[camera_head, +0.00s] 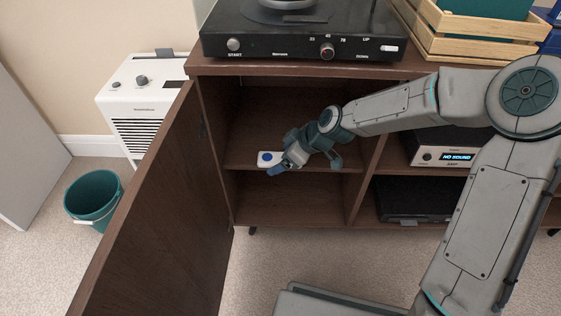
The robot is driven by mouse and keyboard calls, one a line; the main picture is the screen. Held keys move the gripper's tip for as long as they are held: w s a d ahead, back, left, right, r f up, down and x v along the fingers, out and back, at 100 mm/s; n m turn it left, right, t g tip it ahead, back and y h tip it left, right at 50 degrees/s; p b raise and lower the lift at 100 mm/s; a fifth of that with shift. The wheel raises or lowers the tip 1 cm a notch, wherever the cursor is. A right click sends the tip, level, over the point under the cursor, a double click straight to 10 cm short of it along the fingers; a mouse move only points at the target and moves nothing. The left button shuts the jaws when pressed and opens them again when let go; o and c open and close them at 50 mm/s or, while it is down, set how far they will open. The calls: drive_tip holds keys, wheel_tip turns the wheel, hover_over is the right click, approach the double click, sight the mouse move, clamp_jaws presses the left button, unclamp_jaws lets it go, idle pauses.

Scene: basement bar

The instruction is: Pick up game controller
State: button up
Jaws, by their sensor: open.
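The game controller (266,158) is a small white piece with a blue round spot, lying on the middle shelf of the open cabinet near the shelf's front edge. My gripper (283,165) reaches into the cabinet from the right and is right at the controller's right side. The gripper is open. It hides the right part of the controller. I cannot tell whether the fingers touch it or straddle it.
The brown cabinet door (150,215) stands open on the left. A vertical divider (366,165) is right of my gripper. A turntable (300,32) and a wooden crate (470,45) stand on top.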

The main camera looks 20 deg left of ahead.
drive_tip(key=c, duration=1.3)
drive_tip(key=shift+c, duration=0.2)
drive_tip(key=shift+r, duration=0.2)
